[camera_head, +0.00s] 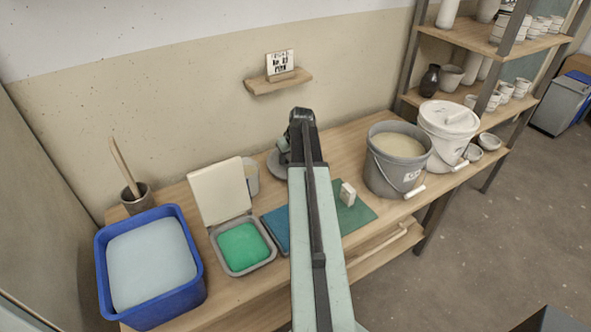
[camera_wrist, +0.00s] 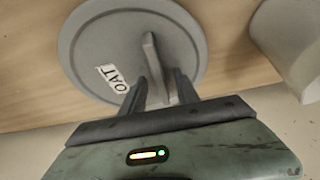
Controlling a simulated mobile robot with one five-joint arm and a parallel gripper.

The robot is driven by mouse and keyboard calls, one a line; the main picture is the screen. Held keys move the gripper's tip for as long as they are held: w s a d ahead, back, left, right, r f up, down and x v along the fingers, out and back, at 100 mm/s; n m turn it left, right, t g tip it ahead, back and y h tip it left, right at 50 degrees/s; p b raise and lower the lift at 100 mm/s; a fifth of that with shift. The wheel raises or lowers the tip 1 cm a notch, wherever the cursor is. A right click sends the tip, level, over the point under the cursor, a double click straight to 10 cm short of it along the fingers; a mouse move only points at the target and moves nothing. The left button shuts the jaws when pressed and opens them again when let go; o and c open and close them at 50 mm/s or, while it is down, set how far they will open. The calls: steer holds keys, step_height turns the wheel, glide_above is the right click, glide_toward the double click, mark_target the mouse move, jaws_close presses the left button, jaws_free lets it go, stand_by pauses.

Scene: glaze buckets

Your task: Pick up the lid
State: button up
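The lid (camera_wrist: 95,45) is a round grey disc with a raised upright handle (camera_wrist: 152,58) and a white label reading "OAT". It appears to lie flat on the wooden bench. In the head view the lid (camera_head: 276,164) shows only in part, left of my arm, which hides the rest. My gripper (camera_wrist: 160,84) is at the lid, with one finger on each side of the handle. The fingers look apart, with a gap beside the handle, and are not visibly clamped. In the head view my gripper is mostly hidden behind my own arm.
An open grey bucket (camera_head: 378,173) and a white lidded bucket (camera_head: 444,140) stand to the right. A pale container (camera_head: 252,181) is close left of the lid. A blue tub (camera_head: 198,262) and a green-filled tray (camera_head: 272,262) are further left. A small wall shelf (camera_head: 262,87) hangs above.

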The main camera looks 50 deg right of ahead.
jaws_close()
step_height(320, 180, up, 10)
steer(key=p, duration=1.1)
steer(key=shift+r, duration=0.2)
